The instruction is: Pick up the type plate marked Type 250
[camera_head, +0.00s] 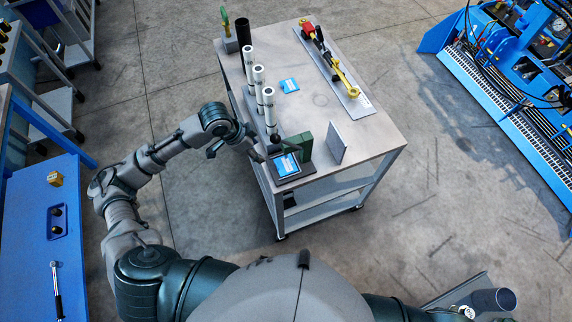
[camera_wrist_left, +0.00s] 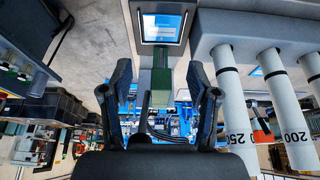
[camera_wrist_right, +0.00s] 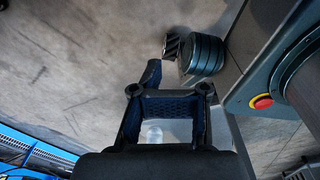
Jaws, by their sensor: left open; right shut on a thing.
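White upright tubes with dark bands (camera_head: 258,78) stand in a row on the grey cart's left side. In the left wrist view, one tube reads 250 (camera_wrist_left: 235,115) and another reads 200 (camera_wrist_left: 288,115). I cannot read Type 250 on any plate. A blue-faced panel in a dark frame (camera_head: 286,166) lies at the near left corner and also shows in the left wrist view (camera_wrist_left: 163,28). My left gripper (camera_head: 266,150) is open and empty beside it, near the tubes. My right gripper (camera_wrist_right: 170,110) is shut on a pale thing, mostly hidden.
A green block (camera_head: 301,146) and an upright grey plate (camera_head: 338,143) stand near the cart's front edge. A small blue card (camera_head: 289,85) lies mid-cart. A tray (camera_head: 333,70) with red and yellow tools fills the far right. Bare cart top (camera_head: 365,130) lies at the right.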

